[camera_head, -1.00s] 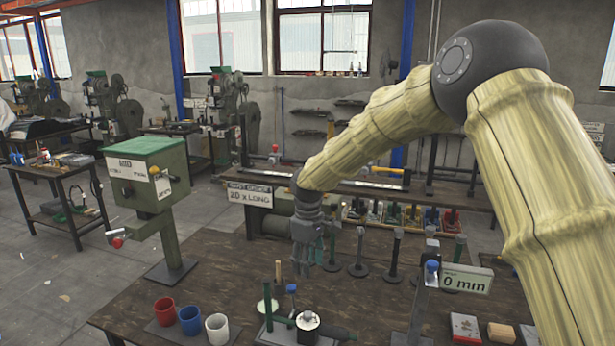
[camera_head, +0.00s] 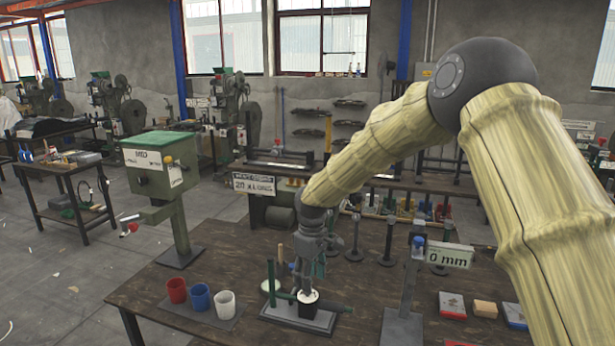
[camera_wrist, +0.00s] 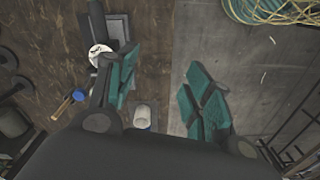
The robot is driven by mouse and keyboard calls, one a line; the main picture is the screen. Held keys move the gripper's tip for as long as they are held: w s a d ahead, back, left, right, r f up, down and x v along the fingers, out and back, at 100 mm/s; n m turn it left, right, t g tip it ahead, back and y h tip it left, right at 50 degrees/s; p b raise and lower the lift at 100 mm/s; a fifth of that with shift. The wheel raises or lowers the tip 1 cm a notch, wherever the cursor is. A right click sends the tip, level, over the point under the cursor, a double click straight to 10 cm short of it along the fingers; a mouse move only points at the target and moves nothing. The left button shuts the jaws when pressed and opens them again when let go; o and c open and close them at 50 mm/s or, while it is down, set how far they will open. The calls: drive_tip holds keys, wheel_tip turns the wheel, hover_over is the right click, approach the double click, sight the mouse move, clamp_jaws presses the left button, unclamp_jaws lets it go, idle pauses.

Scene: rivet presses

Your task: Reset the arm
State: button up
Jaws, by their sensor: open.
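My arm reaches in from the right in the head view, its sleeve pale yellow. My gripper (camera_head: 310,262) hangs pointing down above the workbench, by the small green fixture with a white-topped black cylinder (camera_head: 307,297). In the wrist view my gripper (camera_wrist: 160,92) shows two teal-padded fingers spread wide apart, with nothing between them. The white-topped cylinder also shows in the wrist view (camera_wrist: 100,52), beside the left finger. Whether the gripper touches the fixture cannot be told.
The wooden bench (camera_head: 150,290) holds red (camera_head: 176,290), blue (camera_head: 199,296) and white cups (camera_head: 225,303) at the left. A green press box (camera_head: 160,160) stands behind them. A "0 mm" stand (camera_head: 402,300) is right of the fixture. Several black stands are behind.

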drive_tip(key=s+d+f+m+y+b, duration=0.1)
drive_tip(key=s+d+f+m+b, duration=0.15)
drive_tip(key=s+f, duration=0.65)
drive_tip(key=s+d+f+m+b, duration=0.1)
drive_tip(key=s+d+f, duration=0.35)
drive_tip(key=f, duration=0.95)
drive_tip(key=s+d+f+m+y+b, duration=0.1)
drive_tip(key=s+f+m, duration=0.1)
drive_tip(key=s+f, duration=0.75)
drive_tip(key=s+d+f+m+b, duration=0.1)
drive_tip(key=s+d+f, duration=0.3)
drive_tip(key=s, duration=0.5)
drive_tip(key=s+d+f+m+h+b, duration=0.1)
drive_tip(key=s+d+f+m+b, duration=0.1)
drive_tip(key=s, duration=0.7)
drive_tip(key=s+d+f+m+h+b, duration=0.1)
drive_tip(key=s+d+f+m, duration=0.2)
drive_tip(key=s+d+f, duration=0.3)
drive_tip(key=s+d, duration=0.2)
drive_tip(key=s, duration=0.2)
drive_tip(key=shift+f+b, duration=0.35)
drive_tip(key=shift+b, duration=0.05)
